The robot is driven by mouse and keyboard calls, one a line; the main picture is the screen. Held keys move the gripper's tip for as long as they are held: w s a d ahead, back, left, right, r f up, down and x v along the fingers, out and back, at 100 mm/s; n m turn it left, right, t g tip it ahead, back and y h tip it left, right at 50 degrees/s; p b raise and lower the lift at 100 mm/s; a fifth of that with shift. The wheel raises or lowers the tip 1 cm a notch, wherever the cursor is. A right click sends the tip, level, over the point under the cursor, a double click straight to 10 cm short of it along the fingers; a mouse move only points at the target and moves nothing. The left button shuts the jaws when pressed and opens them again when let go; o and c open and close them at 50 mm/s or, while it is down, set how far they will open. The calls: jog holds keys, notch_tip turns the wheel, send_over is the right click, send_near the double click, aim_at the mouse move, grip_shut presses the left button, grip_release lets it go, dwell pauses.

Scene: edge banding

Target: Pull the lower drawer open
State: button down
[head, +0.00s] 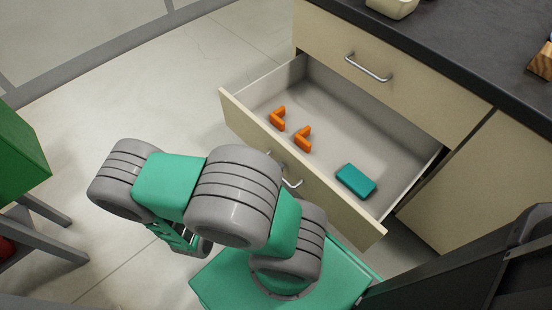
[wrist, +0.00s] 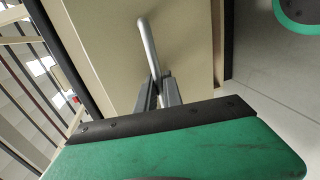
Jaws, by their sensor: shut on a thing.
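The lower drawer (head: 310,183) stands well open in the head view, with its cream front panel pulled away from the cabinet. Its metal handle (head: 291,182) is partly hidden behind my arm. In the wrist view the bar handle (wrist: 148,48) runs up from between the fingers of my gripper (wrist: 158,90), which is shut on it. The drawer front (wrist: 190,45) fills the area behind the handle. My fingertips are hidden in the head view.
Two orange brackets (head: 303,138) and a teal box (head: 356,180) lie in the drawer. The upper drawer (head: 400,85) is shut under the dark worktop (head: 440,40). A green-topped stand (head: 18,155) is at the left. Floor (head: 150,90) is clear beyond my arm.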

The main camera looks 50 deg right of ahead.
jog(key=shift+a, duration=0.25)
jog(key=c, duration=1.5)
grip_release()
jog(key=p+v, duration=0.1)
jog(key=v, duration=0.7)
jog(key=shift+p, duration=0.3)
